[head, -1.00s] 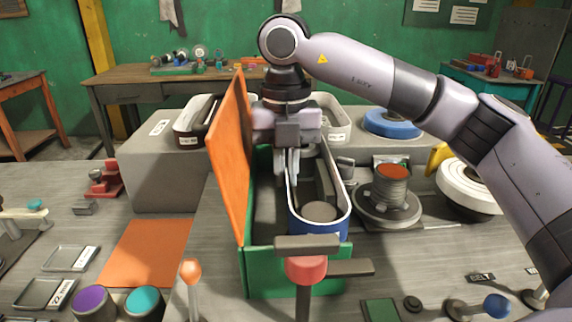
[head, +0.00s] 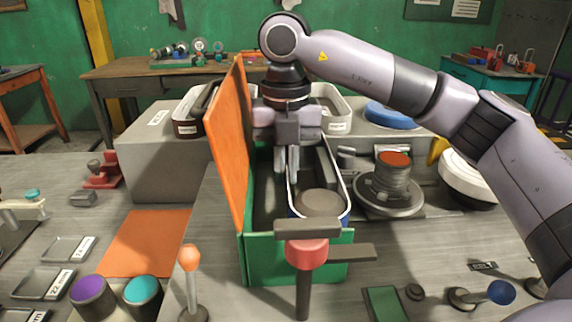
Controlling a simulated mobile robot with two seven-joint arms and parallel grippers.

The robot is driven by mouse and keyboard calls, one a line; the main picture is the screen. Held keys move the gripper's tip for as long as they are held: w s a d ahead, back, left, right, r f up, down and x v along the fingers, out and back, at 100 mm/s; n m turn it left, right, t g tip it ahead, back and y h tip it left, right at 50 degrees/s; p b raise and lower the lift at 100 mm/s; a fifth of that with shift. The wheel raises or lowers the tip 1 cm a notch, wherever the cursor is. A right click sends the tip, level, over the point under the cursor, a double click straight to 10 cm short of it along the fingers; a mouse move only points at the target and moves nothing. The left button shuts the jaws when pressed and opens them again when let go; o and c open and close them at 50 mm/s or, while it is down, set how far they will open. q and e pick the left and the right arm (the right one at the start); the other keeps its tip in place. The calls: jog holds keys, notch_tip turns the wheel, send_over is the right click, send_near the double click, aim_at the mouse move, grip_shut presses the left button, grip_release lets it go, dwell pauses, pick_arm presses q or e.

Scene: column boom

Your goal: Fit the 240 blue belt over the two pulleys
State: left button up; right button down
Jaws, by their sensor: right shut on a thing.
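The blue belt (head: 346,217), with a pale inner face, runs as a long loop inside the green housing (head: 262,262). Its near end is around the near grey pulley (head: 320,203), whose top face stands above the belt's edge. My right gripper (head: 287,172) points down into the far part of the housing, shut, at the left strand of the belt. Its fingers and wrist hide the far pulley and the far end of the belt, so I cannot tell how the belt lies there. My left gripper is not in view.
An orange lid (head: 228,150) stands upright along the housing's left side. A red-collared post (head: 306,252) with grey bars stands in front of it. An orange-topped post (head: 190,262) is at front left. A grey stepped pulley (head: 392,180) stands to the right.

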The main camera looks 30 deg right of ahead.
jog(key=shift+w+f, duration=0.1)
jog(key=shift+f, duration=0.05)
jog(key=c, duration=0.8)
grip_release()
jog(key=shift+o, duration=0.2)
jog(key=shift+r+p, duration=2.95)
jog(key=shift+r, duration=0.9)
jog(key=shift+f, duration=0.15)
